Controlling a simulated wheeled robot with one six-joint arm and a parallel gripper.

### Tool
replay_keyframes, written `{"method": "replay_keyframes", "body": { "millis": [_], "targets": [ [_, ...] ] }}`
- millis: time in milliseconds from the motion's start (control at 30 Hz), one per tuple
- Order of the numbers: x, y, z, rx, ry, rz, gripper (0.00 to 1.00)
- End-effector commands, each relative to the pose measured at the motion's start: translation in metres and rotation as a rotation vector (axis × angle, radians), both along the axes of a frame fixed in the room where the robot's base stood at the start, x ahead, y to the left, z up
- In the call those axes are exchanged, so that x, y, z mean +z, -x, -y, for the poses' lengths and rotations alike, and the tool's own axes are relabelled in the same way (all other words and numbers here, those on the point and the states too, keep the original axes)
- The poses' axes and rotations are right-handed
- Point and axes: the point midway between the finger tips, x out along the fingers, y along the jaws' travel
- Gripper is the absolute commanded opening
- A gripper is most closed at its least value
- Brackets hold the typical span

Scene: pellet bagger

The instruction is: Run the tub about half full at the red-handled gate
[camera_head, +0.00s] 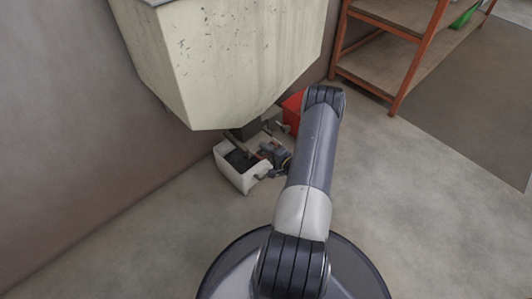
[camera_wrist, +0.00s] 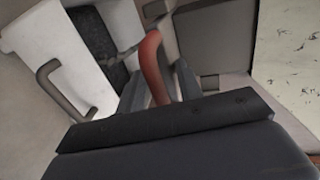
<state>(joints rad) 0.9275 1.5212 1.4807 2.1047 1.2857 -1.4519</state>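The white tub (camera_head: 240,182) stands on the floor under the hopper's lower edge, with dark pellets inside; their depth is hard to judge. In the wrist view the tub (camera_wrist: 40,28) is at the upper left, with a grey handle on its side and dark pellets behind a pale bar. The red handle (camera_wrist: 152,62) rises between my gripper's fingers (camera_wrist: 162,88), which appear shut on it. In the head view my gripper (camera_head: 271,152) is beside the tub, below the hopper. The gate itself is mostly hidden.
The big cream hopper (camera_head: 230,55) hangs above the tub. A red box (camera_head: 292,108) stands behind my arm. An orange-framed shelf rack (camera_head: 402,75) is at the upper right. A wall is on the left; the floor in front and to the right is clear.

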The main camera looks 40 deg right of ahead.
Motion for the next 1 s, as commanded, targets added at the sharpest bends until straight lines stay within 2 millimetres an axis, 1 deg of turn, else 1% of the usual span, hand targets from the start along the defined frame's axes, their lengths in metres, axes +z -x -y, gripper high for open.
{"method": "replay_keyframes", "body": {
  "millis": [267,667,1000],
  "targets": [
    [0.0001,-0.0012,0.0001,-0.001,-0.001,0.000,0.33],
    [-0.0012,-0.0005,0.0000,-0.001,-0.001,-0.003,0.01],
    [-0.0034,0.0005,-0.0005,-0.003,-0.003,-0.008,0.00]
  ]
}}
